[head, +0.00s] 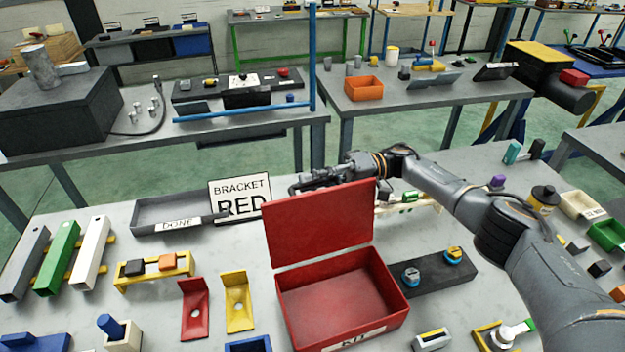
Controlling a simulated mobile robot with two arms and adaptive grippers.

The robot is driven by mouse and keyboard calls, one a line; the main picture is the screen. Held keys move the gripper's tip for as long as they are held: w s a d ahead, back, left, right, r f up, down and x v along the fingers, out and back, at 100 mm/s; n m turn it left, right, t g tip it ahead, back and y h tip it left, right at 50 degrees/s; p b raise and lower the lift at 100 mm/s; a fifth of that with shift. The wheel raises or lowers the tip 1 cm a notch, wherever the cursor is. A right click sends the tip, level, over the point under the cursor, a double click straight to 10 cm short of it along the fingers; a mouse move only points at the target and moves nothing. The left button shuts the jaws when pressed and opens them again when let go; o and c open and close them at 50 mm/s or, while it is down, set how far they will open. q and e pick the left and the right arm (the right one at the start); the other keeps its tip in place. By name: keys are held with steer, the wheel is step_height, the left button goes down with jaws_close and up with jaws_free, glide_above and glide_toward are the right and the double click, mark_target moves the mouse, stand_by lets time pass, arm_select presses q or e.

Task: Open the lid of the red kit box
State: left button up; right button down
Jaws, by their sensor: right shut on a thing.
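The red kit box (345,290) sits on the grey table in the front middle, with a label reading "KIT" partly cut off at its front. Its lid (318,225) stands about upright along the back edge, and the box inside shows bare and red. My right gripper (303,187) is at the lid's top left edge, its arm coming in from the right behind the lid. It is shut on the lid; the lid hides part of the fingers. My left gripper is not in view.
A "BRACKET RED" sign (240,198) and a grey "DONE" tray (165,212) stand left of the lid. A red bracket (193,308) and a yellow bracket (237,302) lie left of the box.

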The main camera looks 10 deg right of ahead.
mark_target(333, 180)
steer(key=c, duration=1.4)
jaws_free()
steer(key=shift+s+f, duration=0.2)
steer(key=shift+f, duration=0.25)
steer(key=shift+o, duration=0.2)
steer(key=shift+r, duration=0.1)
steer(key=shift+w+d, duration=0.15)
steer(key=shift+d, duration=1.1)
steer(key=shift+w+d, duration=0.2)
steer(key=shift+d, duration=1)
steer(key=shift+w+d, duration=0.15)
steer(key=shift+d, duration=1.1)
